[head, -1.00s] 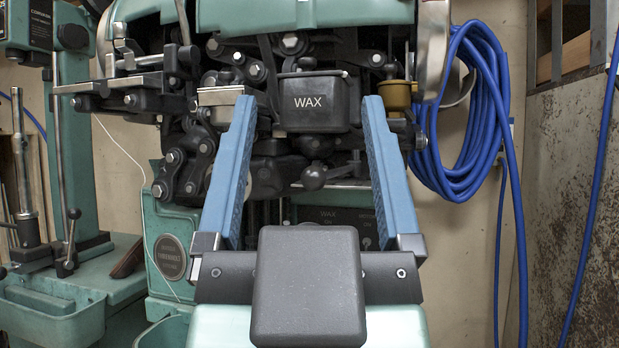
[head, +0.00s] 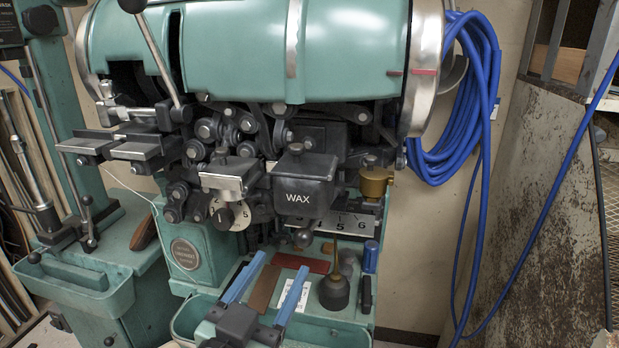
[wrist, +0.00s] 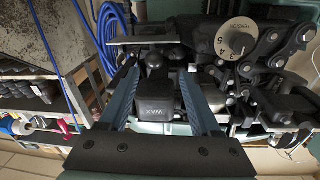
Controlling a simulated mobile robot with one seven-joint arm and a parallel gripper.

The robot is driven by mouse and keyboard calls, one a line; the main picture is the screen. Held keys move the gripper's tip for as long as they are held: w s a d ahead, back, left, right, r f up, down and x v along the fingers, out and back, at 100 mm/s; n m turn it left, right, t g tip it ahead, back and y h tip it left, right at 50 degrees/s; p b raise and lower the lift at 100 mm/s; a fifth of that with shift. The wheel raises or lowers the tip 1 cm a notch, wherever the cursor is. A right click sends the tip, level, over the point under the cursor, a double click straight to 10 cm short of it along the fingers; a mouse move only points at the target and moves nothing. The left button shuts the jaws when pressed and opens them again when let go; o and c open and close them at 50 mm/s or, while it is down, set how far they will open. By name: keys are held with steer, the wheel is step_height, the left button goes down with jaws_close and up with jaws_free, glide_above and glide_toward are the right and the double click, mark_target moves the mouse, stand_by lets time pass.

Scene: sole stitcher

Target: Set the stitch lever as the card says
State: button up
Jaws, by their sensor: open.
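A number plate (head: 345,224), with 5 and 6 readable, sits below the black WAX pot (head: 298,190). A dark ball knob (head: 303,238) hangs in front of its left part; I cannot tell which number it marks. A round white numbered dial (head: 230,217) is left of the pot and also shows in the wrist view (wrist: 238,45). A white card (head: 291,297) lies on the machine's ledge, partly covered by a finger, its writing too small to read. My gripper (head: 281,264) is open and empty, its blue fingers low in front of the ledge, apart from the knob.
An oil can (head: 335,288), a blue cylinder (head: 370,255) and a red strip (head: 300,262) are on the ledge. A brass cup (head: 376,180) is right of the pot. Blue hose (head: 455,130) hangs at the right. A rusty panel (head: 540,200) stands farther right.

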mark_target(310, 226)
steer(key=shift+g+h, duration=0.4)
steer(key=shift+h, duration=0.3)
steer(key=p+x, duration=0.7)
steer(key=x, duration=0.4)
steer(key=shift+s+d+r, duration=0.1)
jaws_close()
stand_by(1.0)
